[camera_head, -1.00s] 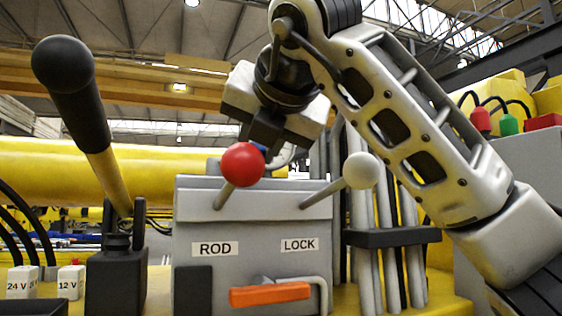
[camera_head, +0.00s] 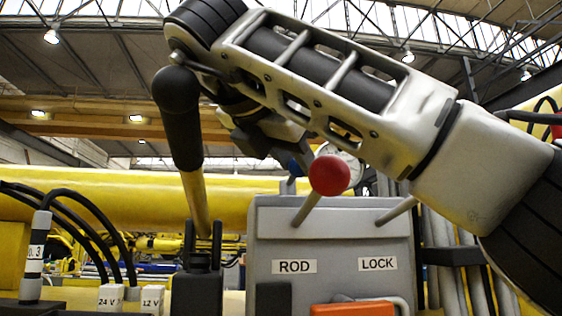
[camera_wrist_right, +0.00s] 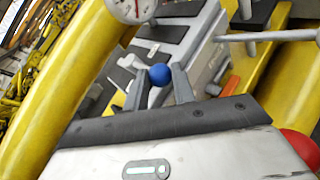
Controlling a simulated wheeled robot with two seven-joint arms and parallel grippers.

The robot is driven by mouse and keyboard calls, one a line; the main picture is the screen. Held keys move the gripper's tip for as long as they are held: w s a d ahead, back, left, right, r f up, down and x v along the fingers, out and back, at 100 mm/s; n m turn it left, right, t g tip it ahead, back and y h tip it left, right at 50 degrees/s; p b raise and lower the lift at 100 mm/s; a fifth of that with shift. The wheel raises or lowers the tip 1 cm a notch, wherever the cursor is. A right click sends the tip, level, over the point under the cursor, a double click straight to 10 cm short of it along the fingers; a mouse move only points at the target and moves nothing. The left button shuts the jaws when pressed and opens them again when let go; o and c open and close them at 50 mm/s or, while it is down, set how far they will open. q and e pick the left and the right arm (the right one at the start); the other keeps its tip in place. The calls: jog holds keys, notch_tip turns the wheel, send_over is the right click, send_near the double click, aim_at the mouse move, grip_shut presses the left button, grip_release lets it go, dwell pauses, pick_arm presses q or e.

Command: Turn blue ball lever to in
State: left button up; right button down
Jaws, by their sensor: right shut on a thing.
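The blue ball (camera_wrist_right: 160,75) sits between the two fingertips of my right gripper (camera_wrist_right: 163,84) in the right wrist view. The gripper is shut on it. In the head view the right gripper (camera_head: 290,160) is behind the red ball lever, mostly hidden by my own arm. The blue lever's rod is hidden. The grey lever box (camera_head: 330,228) carries ROD and LOCK labels. My left gripper is not in view.
The red ball is close to my right gripper; its edge shows in the wrist view (camera_wrist_right: 301,148). The LOCK lever rod (camera_head: 397,211) ends behind my arm. A tall black-handled lever (camera_head: 180,120) stands to the left. A round gauge (camera_wrist_right: 132,9) and yellow pipe are near.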

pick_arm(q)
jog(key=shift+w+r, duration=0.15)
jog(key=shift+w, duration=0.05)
pick_arm(e)
jog(key=shift+d, duration=0.15)
jog(key=c, duration=1.1)
grip_release()
jog(key=shift+d, duration=0.1)
jog(key=shift+c, duration=0.2)
